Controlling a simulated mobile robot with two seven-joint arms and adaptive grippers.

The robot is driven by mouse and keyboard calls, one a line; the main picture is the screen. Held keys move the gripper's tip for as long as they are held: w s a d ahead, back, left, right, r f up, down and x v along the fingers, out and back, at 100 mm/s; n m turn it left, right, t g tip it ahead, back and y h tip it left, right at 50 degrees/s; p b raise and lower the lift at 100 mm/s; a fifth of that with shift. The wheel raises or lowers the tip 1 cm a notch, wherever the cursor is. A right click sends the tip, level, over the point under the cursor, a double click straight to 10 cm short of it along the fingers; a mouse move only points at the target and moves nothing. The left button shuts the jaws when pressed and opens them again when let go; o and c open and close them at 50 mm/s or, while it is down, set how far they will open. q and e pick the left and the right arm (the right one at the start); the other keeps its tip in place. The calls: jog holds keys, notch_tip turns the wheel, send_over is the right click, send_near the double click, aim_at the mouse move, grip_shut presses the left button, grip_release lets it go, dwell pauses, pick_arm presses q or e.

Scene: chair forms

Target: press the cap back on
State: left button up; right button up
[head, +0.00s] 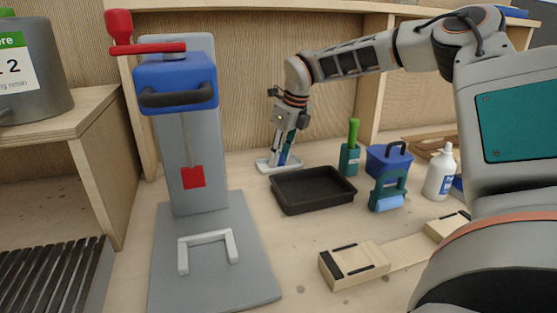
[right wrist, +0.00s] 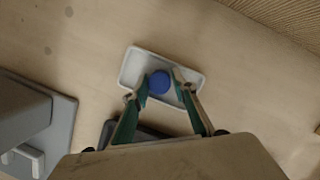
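A small round blue cap (right wrist: 159,82) lies in a shallow white tray (right wrist: 136,67). The tray (head: 262,168) is at the back of the bench in the head view, where the blue cap is partly hidden by my gripper. My right gripper (right wrist: 162,84) points down over the tray, with green fingers on either side of the cap. The left finger looks close to the cap and a small gap shows at the right; contact is unclear. The right gripper (head: 281,159) also shows in the head view. A white bottle (head: 439,175) with a narrow top stands at the right. My left gripper is not in view.
A black tray (head: 313,190) lies just in front of the white tray. A grey press (head: 215,245) with a red lever stands at the left. A green-handled tool holder (head: 350,160), a blue box (head: 390,160), a roller (head: 388,192) and a wooden jig (head: 355,265) are to the right.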

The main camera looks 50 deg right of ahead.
jog(key=c, duration=0.5)
jog(key=shift+o, duration=0.2)
jog(key=shift+r, duration=0.15)
notch_tip(320, 180, up, 10)
dwell(0.4)
